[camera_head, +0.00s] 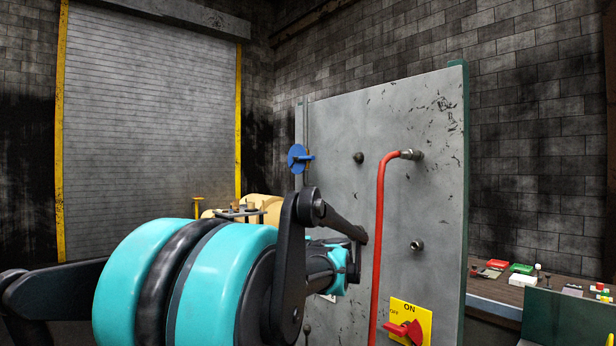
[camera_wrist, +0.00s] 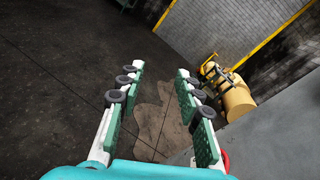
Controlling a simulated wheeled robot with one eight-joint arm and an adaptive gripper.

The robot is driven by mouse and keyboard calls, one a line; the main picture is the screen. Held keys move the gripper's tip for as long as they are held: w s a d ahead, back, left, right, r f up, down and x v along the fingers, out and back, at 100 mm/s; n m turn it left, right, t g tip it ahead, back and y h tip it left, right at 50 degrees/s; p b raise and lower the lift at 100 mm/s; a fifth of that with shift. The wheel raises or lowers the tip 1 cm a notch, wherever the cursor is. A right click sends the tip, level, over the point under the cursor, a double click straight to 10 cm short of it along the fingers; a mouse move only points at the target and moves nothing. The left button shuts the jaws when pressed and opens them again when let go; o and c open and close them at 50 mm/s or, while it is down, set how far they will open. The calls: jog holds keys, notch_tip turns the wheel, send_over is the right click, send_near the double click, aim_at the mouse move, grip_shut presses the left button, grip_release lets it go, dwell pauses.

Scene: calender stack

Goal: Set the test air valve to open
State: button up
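A grey upright panel (camera_head: 340,130) stands right of centre in the head view. It carries a blue round-handled valve (camera_head: 297,158) at its left edge and a red rotary handle (camera_head: 405,331) on a yellow ON/OFF plate (camera_head: 424,318) low down. No label shows which is the test air valve. The red handle's exact setting is unclear. My gripper (camera_wrist: 160,70) is open and empty in the wrist view, its two padded fingers apart over bare floor. In the head view my arm hides most of the gripper, in front of the panel.
A red hose (camera_head: 380,240) hangs from a fitting on the panel. A yellowish machine or tank (camera_wrist: 237,101) stands behind the panel's left side. A bench (camera_head: 490,290) with small coloured items is at right. A shutter door (camera_head: 150,120) is at the back.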

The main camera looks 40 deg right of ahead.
jog(key=s+d+r+m+t+h, duration=0.35)
jog(key=d+r+m, duration=0.25)
jog(key=d+r, duration=0.4)
jog(key=m+t+h, duration=0.3)
jog(key=m, duration=0.2)
send_near(308, 159)
jog(key=x, duration=1.1)
jog(key=shift+w+d, duration=0.1)
jog(key=shift+d, duration=0.25)
jog(key=shift+c, duration=0.5)
jog(key=shift+f, duration=0.1)
grip_shut()
